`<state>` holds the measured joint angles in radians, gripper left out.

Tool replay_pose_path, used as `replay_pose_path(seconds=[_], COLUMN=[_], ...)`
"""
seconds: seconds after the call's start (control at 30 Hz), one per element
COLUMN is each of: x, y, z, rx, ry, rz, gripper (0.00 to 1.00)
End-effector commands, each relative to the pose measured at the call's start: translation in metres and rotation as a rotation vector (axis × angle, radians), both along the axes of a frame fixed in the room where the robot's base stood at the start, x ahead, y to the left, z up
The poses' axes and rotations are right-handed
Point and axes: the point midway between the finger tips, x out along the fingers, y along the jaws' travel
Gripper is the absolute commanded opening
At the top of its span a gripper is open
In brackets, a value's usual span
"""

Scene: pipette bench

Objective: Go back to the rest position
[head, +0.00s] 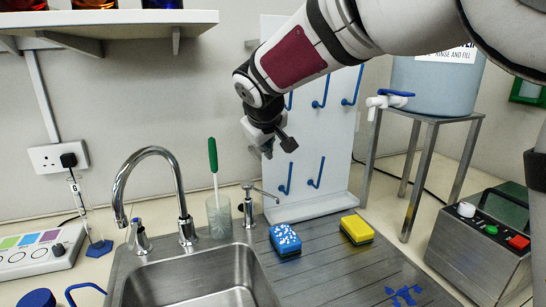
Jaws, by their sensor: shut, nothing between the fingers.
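My gripper (277,147) hangs in the air in front of the white pegboard, shut and with nothing in it. My arm comes in from the upper right and bends down at the wrist. The gripper is above the metal drainboard (330,262) and apart from the things on it. Its fingertips are small and dark in this view.
A sink (262,268) with a tall faucet (150,152) lies below left. Blue (285,241) and yellow (357,229) sponges sit on the drainboard. A pegboard (338,150) with blue hooks stands behind. A tank (440,85) on a stand and a grey device (480,250) are right.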

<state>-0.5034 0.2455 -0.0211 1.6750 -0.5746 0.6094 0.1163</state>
Motion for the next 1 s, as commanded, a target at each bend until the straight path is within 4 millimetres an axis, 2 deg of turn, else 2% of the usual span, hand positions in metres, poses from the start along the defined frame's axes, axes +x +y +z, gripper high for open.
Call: replay_pose_path(seconds=[0.03,0.2,0.4,0.5,0.63,0.8,0.9,1.0], x=[-0.017,-0.080,-0.165,-0.210,-0.269,-0.343,-0.376,-0.398], y=[-0.026,-0.096,-0.160,-0.184,-0.207,-0.223,-0.225,-0.226], z=[0.014,0.033,0.040,0.039,0.032,0.016,0.005,-0.004], rx=[0.016,0.068,0.136,0.173,0.228,0.301,0.340,0.367], ry=[0.013,0.080,0.159,0.197,0.245,0.303,0.330,0.350], rz=[-0.042,-0.173,-0.315,-0.379,-0.460,-0.551,-0.592,-0.618], gripper=[0.00,0.00,0.00,0.00,0.00,0.00,0.00,0.00])
